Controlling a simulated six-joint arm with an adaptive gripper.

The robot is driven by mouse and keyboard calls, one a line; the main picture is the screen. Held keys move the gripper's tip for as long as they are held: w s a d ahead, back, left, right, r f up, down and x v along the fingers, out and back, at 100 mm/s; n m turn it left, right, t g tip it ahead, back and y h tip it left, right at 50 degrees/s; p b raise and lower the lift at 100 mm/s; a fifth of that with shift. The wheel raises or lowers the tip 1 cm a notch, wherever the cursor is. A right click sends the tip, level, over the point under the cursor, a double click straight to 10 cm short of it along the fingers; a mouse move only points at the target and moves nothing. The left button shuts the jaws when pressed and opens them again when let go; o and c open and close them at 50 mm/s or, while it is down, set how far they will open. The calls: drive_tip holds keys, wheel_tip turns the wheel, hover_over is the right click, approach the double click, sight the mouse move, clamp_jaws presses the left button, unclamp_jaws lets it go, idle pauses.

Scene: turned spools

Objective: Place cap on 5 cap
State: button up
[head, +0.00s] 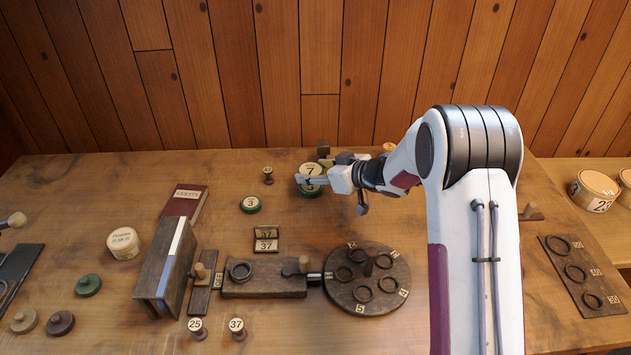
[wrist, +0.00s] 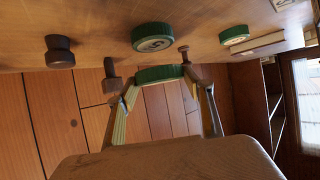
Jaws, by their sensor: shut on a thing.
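My gripper (head: 312,180) is shut on a green-rimmed cap with a pale top marked 7 (head: 310,170). In the wrist view the held cap (wrist: 160,74) sits between the two fingertips (wrist: 158,80). A second green cap, which seems marked 5 (head: 313,189), shows just below the held one in the head view, partly hidden by a finger. In the wrist view this cap (wrist: 152,37) rests on the table, with a visible gap to the held cap. A green cap marked 3 (head: 250,204) lies to the left; it also shows in the wrist view (wrist: 235,35).
A small dark spool (head: 268,175) stands left of my gripper. A dark red book (head: 184,201) lies further left. A round board with rings (head: 367,311) and a wooden fixture (head: 262,288) are nearer the front. Small blocks stand behind my gripper near the back edge.

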sight(316, 189)
drive_tip(key=shift+f, duration=1.75)
drive_tip(key=shift+f, duration=0.6)
drive_tip(key=o, duration=1)
drive_tip(key=shift+r, duration=0.15)
drive_tip(key=shift+r, duration=0.5)
drive_tip(key=shift+v, duration=5.95)
drive_tip(key=shift+s, duration=0.1)
